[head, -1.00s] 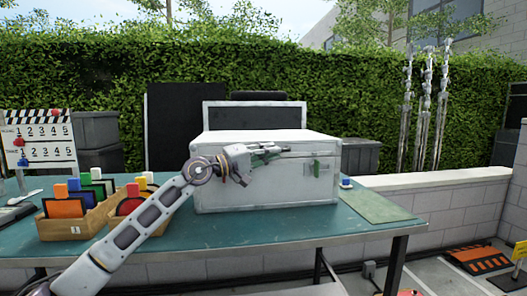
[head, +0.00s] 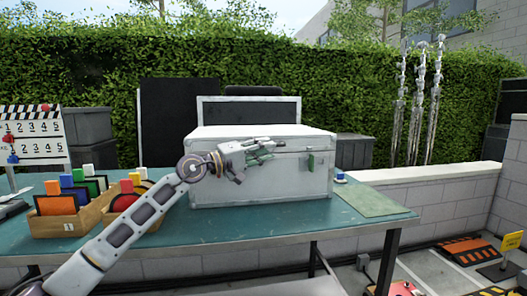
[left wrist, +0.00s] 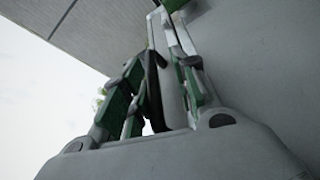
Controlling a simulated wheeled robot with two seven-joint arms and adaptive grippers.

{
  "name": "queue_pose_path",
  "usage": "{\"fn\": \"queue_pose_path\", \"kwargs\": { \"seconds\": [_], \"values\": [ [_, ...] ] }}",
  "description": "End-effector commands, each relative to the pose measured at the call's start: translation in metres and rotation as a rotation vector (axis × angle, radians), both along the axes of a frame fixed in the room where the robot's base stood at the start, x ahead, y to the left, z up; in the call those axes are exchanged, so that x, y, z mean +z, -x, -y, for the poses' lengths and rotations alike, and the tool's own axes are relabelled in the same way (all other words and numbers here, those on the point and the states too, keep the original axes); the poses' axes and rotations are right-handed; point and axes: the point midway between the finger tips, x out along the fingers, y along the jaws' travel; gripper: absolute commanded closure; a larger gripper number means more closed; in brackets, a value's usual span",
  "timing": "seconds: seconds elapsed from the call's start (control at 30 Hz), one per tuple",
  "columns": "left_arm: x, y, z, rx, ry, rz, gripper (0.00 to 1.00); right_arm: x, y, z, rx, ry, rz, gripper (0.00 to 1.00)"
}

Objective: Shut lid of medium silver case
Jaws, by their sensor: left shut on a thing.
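A large silver case (head: 240,184) stands on the green table. Its white top looks flat and shut. A silver-framed dark panel (head: 248,110) stands upright just behind it; I cannot tell whether it is this case's raised lid or part of another case. My left gripper (head: 276,147) is at the upper front of the case and looks shut on it; the exact part held is unclear. In the left wrist view its green-padded fingers (left wrist: 160,75) lie close to the case's grey surface (left wrist: 255,65). My right gripper is not in view.
Wooden boxes with coloured cards (head: 72,220) and a clapperboard (head: 33,135) stand on the left. A green mat (head: 370,202) lies on the table's right end. Dark cases stand behind, before a hedge (head: 350,100).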

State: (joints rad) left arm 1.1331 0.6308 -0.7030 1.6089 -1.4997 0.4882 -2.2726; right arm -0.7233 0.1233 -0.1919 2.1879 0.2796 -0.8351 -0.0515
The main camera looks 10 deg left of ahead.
Motion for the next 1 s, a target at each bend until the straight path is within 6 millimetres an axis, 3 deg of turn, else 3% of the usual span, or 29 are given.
{"fn": "queue_pose_path", "kwargs": {
  "seconds": [0.03, 0.37, 1.0],
  "values": [
    [-0.008, -0.001, 0.000, -0.001, -0.009, -0.012, 0.79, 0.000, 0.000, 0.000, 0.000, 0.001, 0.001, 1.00],
    [-0.010, 0.012, -0.018, 0.002, -0.008, -0.010, 0.79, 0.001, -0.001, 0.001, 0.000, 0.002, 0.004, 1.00],
    [-0.015, 0.055, -0.074, 0.003, -0.005, -0.006, 0.79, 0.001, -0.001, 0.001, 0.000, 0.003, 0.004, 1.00]
  ]
}}
